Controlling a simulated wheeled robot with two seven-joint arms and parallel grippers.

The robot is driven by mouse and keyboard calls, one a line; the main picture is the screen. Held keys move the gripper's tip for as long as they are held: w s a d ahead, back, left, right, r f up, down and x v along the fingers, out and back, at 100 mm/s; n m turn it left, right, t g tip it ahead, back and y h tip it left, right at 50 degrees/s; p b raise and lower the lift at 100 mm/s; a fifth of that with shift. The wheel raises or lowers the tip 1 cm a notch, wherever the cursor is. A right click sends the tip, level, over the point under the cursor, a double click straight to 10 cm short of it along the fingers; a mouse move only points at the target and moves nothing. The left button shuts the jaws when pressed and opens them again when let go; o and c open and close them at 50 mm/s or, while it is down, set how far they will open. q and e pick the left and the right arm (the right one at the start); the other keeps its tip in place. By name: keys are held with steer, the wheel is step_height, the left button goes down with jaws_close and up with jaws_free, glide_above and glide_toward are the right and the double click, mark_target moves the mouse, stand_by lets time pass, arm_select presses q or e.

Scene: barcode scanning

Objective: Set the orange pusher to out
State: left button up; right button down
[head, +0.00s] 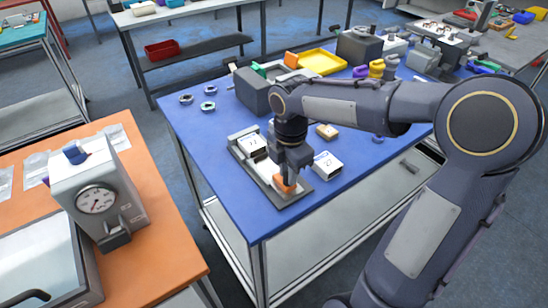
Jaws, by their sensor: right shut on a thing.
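The orange pusher (284,184) sits at the near end of a dark, narrow base plate (296,200) on the blue table. My right gripper (286,178) comes down from above and is shut on the orange pusher; its fingers hide part of it. A white box with black print (253,147) stands at the far end of the same base. A second white box with print (327,165) stands on the table just right of the base. My left gripper is not in view.
The blue table (225,185) has free room at its left and near side. A dark grey block (252,92), a yellow tray (322,62) and small parts stand farther back. An orange table (165,225) with a gauge device (98,203) is at the left.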

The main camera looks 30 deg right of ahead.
steer(key=shift+s+d, duration=0.1)
steer(key=shift+s, duration=0.45)
steer(key=c, duration=1.2)
jaws_free()
steer(key=shift+s, duration=0.2)
steer(key=shift+c, duration=0.2)
steer(key=shift+w, duration=0.1)
step_height(320, 180, up, 8)
steer(key=shift+f, duration=0.1)
